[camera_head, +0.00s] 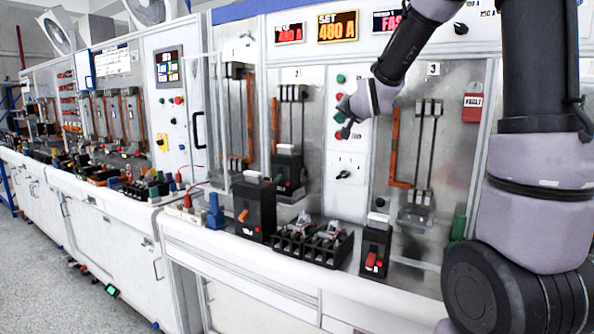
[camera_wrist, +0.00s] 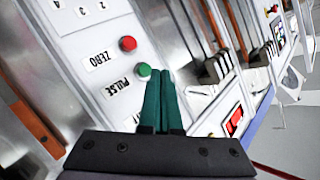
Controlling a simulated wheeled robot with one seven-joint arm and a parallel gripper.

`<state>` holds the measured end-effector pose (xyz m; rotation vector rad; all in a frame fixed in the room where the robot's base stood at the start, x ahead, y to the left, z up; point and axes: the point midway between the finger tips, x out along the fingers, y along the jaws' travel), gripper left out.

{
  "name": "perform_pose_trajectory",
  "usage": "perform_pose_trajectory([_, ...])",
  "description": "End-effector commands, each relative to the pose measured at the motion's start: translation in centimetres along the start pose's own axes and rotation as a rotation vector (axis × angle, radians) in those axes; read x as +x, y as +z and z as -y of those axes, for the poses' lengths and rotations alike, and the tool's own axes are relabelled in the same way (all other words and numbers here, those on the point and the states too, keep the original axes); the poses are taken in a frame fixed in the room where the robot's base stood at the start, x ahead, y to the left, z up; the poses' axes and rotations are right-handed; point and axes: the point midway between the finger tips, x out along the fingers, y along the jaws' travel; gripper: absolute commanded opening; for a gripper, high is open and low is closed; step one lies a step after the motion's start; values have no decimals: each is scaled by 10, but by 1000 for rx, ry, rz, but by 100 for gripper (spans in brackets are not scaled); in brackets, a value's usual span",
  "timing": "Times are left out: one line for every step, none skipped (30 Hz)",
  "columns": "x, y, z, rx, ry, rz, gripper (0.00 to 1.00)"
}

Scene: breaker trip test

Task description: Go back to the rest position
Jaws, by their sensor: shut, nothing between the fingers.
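My gripper (camera_head: 347,131) is at the test panel between bays 2 and 3 in the head view, with my arm reaching in from the right. In the wrist view its two green fingers (camera_wrist: 161,75) are pressed together with nothing between them. Their tips appear right beside the green button (camera_wrist: 144,71) near the PULSE label; I cannot tell whether they touch it. A red button (camera_wrist: 128,44) sits close by, near the ZERO label.
Black breakers (camera_head: 255,208) and a dark tray (camera_head: 312,243) stand on the white bench ledge below. A breaker with a red lever (camera_head: 375,250) stands to their right. Lit displays (camera_head: 337,27) are above. Open floor (camera_head: 45,275) shows at lower left.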

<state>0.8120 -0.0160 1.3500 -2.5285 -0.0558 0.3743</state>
Motion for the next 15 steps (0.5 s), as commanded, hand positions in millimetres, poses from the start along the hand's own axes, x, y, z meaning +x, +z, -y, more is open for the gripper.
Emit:
perform_pose_trajectory([-23, -7, -2, -11, 31, 21, 0])
perform_pose_trajectory([-38, -7, -6, -19, 57, 44, 0])
perform_pose_trajectory([-58, -8, -11, -27, 89, 77, 0])
perform_pose_trajectory([-73, -6, -16, -35, 113, 104, 0])
perform_pose_trajectory([-88, -5, -20, -41, 136, 131, 0])
perform_pose_trajectory([-109, -1, -25, -47, 164, 170, 0])
perform_pose_trajectory([-125, 3, -29, -52, 183, 200, 0])
perform_pose_trajectory([-141, 7, -32, -57, 200, 230, 0])
perform_pose_trajectory([-163, 13, -37, -61, 221, 272, 0])
perform_pose_trajectory([-180, 18, -41, -63, 235, 303, 0])
perform_pose_trajectory([-196, 24, -44, -65, 247, 335, 0])
perform_pose_trajectory([-217, 32, -48, -66, 260, 377, 0])
perform_pose_trajectory([-232, 39, -50, -66, 268, 408, 0])
perform_pose_trajectory([-246, 45, -52, -67, 274, 437, 0])
perform_pose_trajectory([-263, 54, -55, -66, 280, 475, 0])
